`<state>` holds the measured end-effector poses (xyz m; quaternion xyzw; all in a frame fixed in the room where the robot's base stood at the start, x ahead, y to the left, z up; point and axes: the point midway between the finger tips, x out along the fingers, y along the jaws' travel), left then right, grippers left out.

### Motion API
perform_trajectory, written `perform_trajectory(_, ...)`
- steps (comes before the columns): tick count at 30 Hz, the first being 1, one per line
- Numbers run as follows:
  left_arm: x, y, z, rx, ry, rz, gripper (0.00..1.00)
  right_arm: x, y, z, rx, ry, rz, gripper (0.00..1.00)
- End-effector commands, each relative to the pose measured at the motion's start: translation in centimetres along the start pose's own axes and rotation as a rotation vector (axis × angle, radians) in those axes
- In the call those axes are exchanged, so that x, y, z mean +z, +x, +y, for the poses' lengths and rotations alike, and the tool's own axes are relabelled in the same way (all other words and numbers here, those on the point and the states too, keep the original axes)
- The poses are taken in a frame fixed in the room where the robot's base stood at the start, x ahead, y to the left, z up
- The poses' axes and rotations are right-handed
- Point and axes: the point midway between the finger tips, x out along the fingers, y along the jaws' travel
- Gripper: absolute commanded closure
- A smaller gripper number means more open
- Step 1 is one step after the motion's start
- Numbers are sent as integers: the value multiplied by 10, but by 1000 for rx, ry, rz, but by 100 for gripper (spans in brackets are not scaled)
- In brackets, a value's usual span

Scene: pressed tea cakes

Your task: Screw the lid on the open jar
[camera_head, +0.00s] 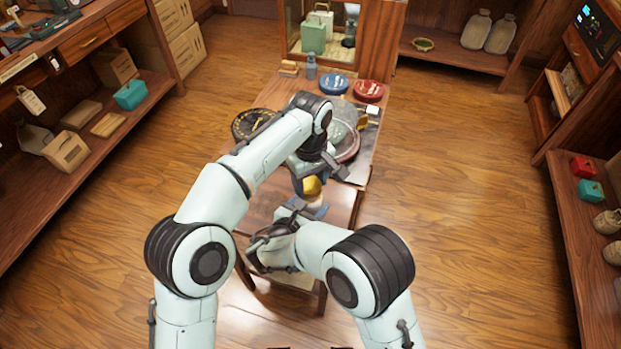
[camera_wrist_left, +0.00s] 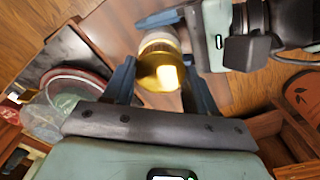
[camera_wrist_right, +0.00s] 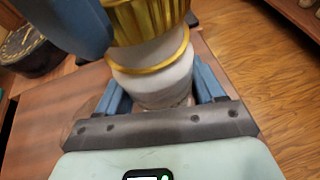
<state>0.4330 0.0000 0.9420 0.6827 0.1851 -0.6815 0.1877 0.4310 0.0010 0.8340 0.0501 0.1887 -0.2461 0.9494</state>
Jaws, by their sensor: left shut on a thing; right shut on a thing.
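My left gripper (camera_head: 312,186) is shut on the gold lid (camera_head: 312,187). The lid also shows between its blue fingers in the left wrist view (camera_wrist_left: 159,73) and has ribbed sides in the right wrist view (camera_wrist_right: 150,18). My right gripper (camera_wrist_right: 158,90) is shut on the white jar (camera_wrist_right: 155,86), which has a gold band and stands held below the lid. The jar shows behind the lid in the left wrist view (camera_wrist_left: 158,42). The lid is lined up with the jar's neck and looks to touch it. The threads are hidden, so I cannot tell how tightly it sits.
The wooden table (camera_head: 290,95) carries a blue tin (camera_head: 334,84), a red tin (camera_head: 369,90), a dark round tin (camera_head: 252,124) and a grey bottle (camera_head: 311,67). A round tray (camera_head: 349,151) lies partly behind my left arm. Shelves line both sides; the floor between is clear.

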Motion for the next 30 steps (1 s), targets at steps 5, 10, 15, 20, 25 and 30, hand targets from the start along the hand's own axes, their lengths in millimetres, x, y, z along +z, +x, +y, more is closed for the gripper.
perform_trajectory(5, 0, 0, 0, 0, 0, 0, 71, 0, 0, 0, 1, 1, 0, 87)
perform_trajectory(10, 0, 2, 0, -1, 0, 0, 71, 0, 0, 0, 1, 1, -1, 87)
perform_trajectory(15, 0, 5, 0, -2, 0, -1, 71, 0, 0, 0, 1, 1, -1, 87)
perform_trajectory(20, 0, 8, 0, -1, 0, 0, 71, 0, 0, 0, 1, 1, -1, 87)
perform_trajectory(25, 0, 12, 0, -2, 0, 0, 71, 0, 0, 0, 1, 1, -1, 87)
perform_trajectory(30, 0, 11, 0, -1, 64, -1, 71, 0, 0, 0, 1, 1, -1, 100)
